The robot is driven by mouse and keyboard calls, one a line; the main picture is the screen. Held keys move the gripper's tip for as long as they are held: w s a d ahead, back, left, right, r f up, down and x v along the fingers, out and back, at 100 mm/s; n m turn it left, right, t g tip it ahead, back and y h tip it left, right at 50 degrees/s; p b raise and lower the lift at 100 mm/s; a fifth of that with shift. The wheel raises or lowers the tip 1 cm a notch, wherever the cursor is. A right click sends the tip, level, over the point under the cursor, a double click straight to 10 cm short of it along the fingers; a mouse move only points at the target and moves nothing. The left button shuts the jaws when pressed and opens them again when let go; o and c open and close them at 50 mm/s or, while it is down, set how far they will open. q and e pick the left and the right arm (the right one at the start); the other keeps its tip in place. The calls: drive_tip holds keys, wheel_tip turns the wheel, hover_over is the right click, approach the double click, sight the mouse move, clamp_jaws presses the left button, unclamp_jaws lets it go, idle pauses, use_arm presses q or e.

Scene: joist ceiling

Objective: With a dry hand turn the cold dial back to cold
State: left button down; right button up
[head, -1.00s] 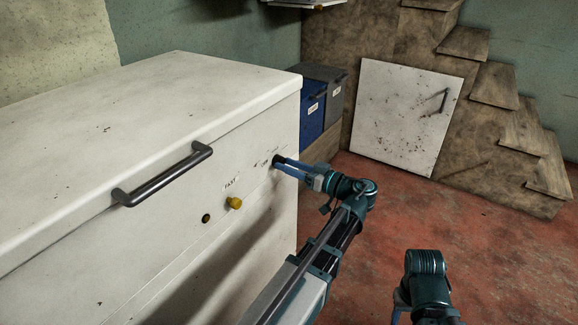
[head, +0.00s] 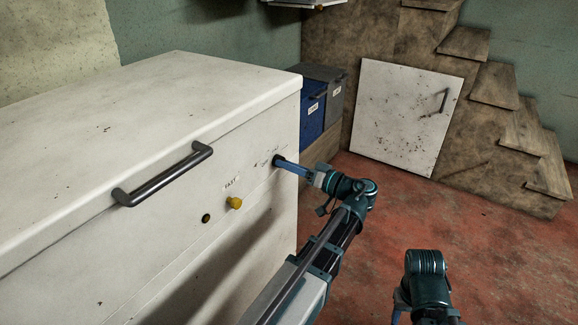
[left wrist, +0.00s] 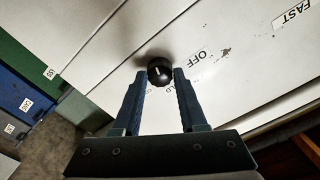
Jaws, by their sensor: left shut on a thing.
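The cold dial is a small round black knob (left wrist: 160,70) on the front of the white chest (head: 130,130), near its right end. In the head view the dial (head: 277,161) is mostly hidden by my fingertips. My left gripper (left wrist: 160,78) is shut on the dial, with one blue finger on each side. A white mark shows on the dial's face. An OFF label (left wrist: 191,66) is beside it, and a partly hidden label ending in LD lies between the fingers. My right gripper is low in the head view, mostly hidden by its own arm.
A yellow knob (head: 234,203) under a FAST label and a small round lamp (head: 206,218) are left of the dial. A dark handle (head: 163,174) juts from the chest. Bins (head: 311,115) stand behind its right end. Red floor (head: 400,210) is open to the right.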

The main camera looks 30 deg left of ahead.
use_arm(q)
drive_tip(key=shift+m, duration=3.8)
drive_tip(key=shift+c, duration=2.2)
unclamp_jaws()
drive_tip(key=s+d, duration=0.1)
drive_tip(key=d, duration=1.2)
drive_tip(key=shift+d, duration=0.4)
